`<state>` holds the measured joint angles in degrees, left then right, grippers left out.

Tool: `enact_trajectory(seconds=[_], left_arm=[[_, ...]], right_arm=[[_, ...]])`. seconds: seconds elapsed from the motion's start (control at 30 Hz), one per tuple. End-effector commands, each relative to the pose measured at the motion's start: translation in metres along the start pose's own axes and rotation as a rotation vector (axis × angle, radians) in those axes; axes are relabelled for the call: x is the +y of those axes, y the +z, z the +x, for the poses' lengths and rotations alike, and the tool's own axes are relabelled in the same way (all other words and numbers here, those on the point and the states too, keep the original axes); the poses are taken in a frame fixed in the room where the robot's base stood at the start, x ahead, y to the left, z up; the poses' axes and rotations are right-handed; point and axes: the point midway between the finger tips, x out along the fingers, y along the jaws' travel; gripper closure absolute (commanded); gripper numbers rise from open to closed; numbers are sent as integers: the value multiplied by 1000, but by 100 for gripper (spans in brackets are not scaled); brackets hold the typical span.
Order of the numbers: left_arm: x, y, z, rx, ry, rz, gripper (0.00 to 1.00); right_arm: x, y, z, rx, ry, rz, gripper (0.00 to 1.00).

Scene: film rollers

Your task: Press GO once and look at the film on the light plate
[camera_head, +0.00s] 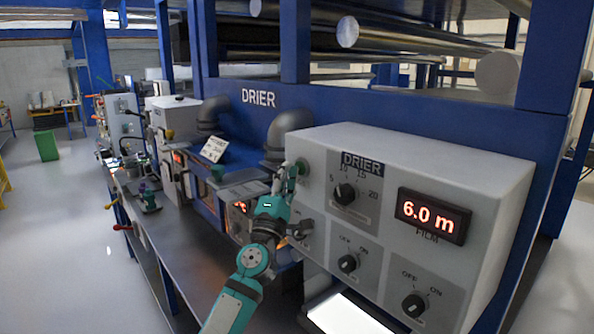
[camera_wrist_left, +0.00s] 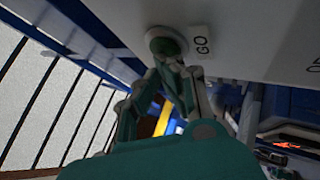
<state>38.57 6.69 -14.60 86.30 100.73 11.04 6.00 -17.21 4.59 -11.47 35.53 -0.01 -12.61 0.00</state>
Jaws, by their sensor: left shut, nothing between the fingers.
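The green round GO button (camera_head: 302,167) is on the left end of the grey DRIER control box (camera_head: 470,165). In the left wrist view the button (camera_wrist_left: 166,41) shows beside its GO label (camera_wrist_left: 202,46). My left gripper (camera_head: 286,177) is shut and empty, with its fingertips at the button; in the wrist view the fingertips (camera_wrist_left: 172,65) overlap its lower edge. I cannot tell whether they touch or press it. The light plate (camera_head: 345,314) glows white below the box, partly cut off by the frame; no film shows on its visible part. My right gripper is not in view.
The box carries a red display (camera_head: 433,216) reading 6.0 m, a numbered dial (camera_head: 344,194), and OFF/ON knobs (camera_head: 348,263) and (camera_head: 414,305). A blue drier frame with rollers (camera_head: 400,42) stands behind.

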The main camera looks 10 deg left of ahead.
Motion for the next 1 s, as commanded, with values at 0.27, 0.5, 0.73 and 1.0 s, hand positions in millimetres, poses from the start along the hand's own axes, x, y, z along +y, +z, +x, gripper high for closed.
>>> enact_trajectory(seconds=[0.27, 0.5, 0.73, 1.0], left_arm=[[0, 1, 0, -2, 1, 0, 100], [4, -2, -3, -2, -1, 0, 100], [10, -7, -12, -2, -1, 0, 100], [9, -8, -13, -1, 0, 0, 100]], right_arm=[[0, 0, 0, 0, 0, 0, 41], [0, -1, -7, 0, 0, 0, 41], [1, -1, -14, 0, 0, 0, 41], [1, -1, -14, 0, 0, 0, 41]])
